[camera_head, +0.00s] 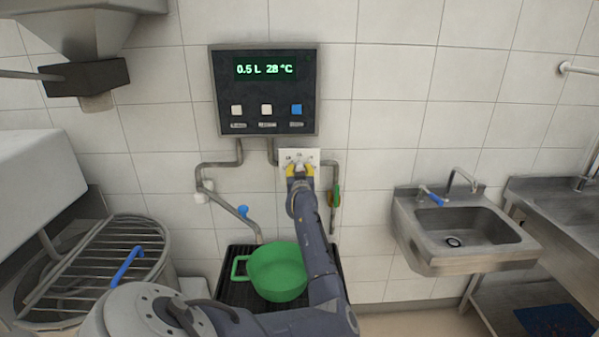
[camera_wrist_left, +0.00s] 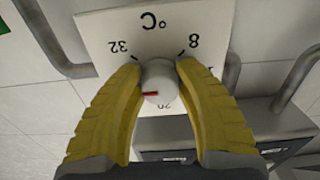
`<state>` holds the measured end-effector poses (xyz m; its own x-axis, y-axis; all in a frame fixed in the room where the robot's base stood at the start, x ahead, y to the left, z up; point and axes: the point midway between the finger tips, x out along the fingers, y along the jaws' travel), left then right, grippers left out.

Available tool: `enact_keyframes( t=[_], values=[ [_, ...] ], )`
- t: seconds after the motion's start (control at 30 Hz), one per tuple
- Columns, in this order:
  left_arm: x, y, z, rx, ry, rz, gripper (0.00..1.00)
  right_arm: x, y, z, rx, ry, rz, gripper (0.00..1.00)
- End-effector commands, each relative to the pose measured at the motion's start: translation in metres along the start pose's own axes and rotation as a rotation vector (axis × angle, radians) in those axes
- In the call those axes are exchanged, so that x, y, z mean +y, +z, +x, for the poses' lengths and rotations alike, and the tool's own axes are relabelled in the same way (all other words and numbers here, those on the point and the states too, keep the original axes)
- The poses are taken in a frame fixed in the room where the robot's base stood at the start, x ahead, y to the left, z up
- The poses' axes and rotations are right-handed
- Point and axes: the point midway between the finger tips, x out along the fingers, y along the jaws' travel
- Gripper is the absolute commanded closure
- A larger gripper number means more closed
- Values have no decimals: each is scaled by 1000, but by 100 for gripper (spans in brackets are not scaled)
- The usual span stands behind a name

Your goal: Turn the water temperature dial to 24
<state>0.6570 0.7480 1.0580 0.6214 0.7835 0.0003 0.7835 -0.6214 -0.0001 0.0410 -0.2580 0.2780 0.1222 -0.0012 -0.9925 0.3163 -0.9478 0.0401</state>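The water temperature dial is a white round knob (camera_wrist_left: 158,84) with a red mark, on a white plate (camera_wrist_left: 110,35) that appears upside down in the left wrist view. The plate shows °C, 32, 8 and 20; the fingers hide other numbers. The red mark points left in that view, between 20 at the bottom and 32 at upper left. My left gripper (camera_head: 299,169) is at the plate on the wall, its yellow fingers (camera_wrist_left: 160,72) closed against both sides of the knob. The wall display (camera_head: 264,69) seems to read 0.5 L 28 °C. My right gripper is not in view.
A green pot (camera_head: 278,271) stands on a black grate (camera_head: 236,292) beneath the dial, beside my left arm. A pipe with a blue handle (camera_head: 242,211) runs left of the dial; a green-handled valve (camera_head: 335,196) is right. A steel sink (camera_head: 462,265) stands farther right.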

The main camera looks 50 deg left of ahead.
Motion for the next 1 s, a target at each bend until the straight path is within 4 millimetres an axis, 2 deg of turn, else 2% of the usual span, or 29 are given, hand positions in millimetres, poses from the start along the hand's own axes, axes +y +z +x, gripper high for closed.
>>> enact_keyframes(
  t=[0.03, 0.2, 0.63, 1.0],
  values=[
    [0, 0, 0, 0, 0, 0, 81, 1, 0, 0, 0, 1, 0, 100],
    [0, 0, 0, -1, 0, 0, 100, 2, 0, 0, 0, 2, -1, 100],
    [0, 2, 0, -3, 0, -53, 100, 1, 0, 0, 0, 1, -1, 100],
    [2, 2, 0, -5, 1, -332, 100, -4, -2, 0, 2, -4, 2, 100]
  ],
)
